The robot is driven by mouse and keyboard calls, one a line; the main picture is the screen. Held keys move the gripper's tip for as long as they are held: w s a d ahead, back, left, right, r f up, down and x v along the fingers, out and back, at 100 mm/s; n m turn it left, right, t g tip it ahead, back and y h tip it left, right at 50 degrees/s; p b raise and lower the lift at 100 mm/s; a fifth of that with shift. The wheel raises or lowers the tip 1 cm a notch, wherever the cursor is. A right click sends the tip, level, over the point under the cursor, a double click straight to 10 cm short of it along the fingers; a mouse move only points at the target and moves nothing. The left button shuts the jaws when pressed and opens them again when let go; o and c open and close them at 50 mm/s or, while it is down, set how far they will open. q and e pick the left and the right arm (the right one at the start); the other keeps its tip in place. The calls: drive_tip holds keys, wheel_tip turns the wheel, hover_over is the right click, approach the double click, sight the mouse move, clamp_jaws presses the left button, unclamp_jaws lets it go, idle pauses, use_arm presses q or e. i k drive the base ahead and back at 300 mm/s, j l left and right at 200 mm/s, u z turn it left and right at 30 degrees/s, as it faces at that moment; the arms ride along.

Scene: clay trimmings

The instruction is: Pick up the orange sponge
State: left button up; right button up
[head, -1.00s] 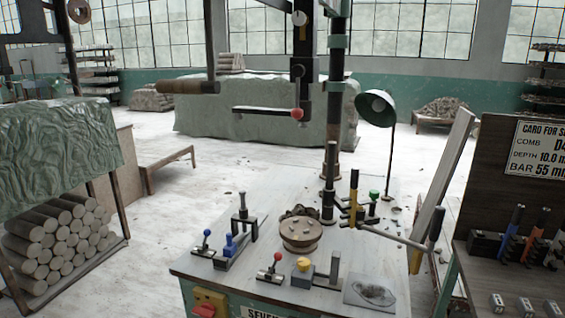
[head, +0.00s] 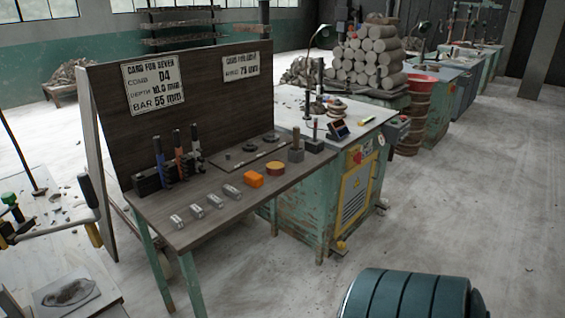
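A small orange block (head: 252,179), which looks like the orange sponge, lies on the dark wooden bench (head: 222,222) near its front edge. It sits between a row of small metal pieces (head: 231,191) on its left and a round orange-brown disc (head: 275,168) on its right. Nothing covers it. Neither of my grippers shows in the head view.
The bench has an upright back board with cards (head: 152,87) and a rack of coloured-handled tools (head: 180,163). A green machine cabinet (head: 338,195) stands against its right end. A green ribbed cylinder (head: 412,294) is at the bottom. Floor (head: 250,285) before the bench is clear.

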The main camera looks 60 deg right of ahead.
sight(253, 179)
drive_tip(key=z, duration=1.7)
